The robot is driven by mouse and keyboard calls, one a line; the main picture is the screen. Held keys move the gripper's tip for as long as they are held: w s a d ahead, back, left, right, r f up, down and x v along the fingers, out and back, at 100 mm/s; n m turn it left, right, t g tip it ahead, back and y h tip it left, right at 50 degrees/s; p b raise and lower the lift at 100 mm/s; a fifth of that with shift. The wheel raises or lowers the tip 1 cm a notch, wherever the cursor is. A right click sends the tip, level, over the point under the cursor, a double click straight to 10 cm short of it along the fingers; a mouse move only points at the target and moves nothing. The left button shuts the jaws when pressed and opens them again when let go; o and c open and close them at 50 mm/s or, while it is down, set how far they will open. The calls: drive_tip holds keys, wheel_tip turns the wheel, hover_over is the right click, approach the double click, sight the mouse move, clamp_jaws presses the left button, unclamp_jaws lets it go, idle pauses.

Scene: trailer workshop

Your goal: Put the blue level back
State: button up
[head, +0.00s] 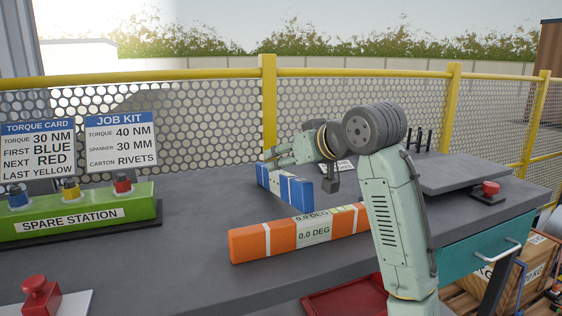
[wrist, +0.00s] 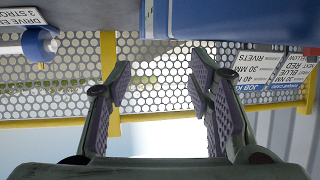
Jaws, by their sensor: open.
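The blue level (head: 295,192) with white bands stands on its long edge on the grey bench, behind the orange level. In the head view my gripper (head: 273,157) is just above and behind its left end, with the arm reaching over from the right. In the wrist view, which is upside down, the blue level (wrist: 225,18) fills part of the top edge, beyond the fingertips. My gripper (wrist: 160,78) is open there, with nothing between its fingers. Whether a finger touches the level I cannot tell.
The orange level (head: 280,238), reading 0.0 DEG, lies in front. The spare station (head: 75,222) stands left, under two cards. A raised grey plate (head: 465,174) and red button (head: 490,188) are at the right. A yellow-railed mesh fence (head: 200,115) runs behind. The bench's left middle is clear.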

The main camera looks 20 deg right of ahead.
drive_tip(key=v, duration=0.9)
drive_tip(key=shift+s+f, duration=0.1)
drive_tip(key=shift+f, duration=0.05)
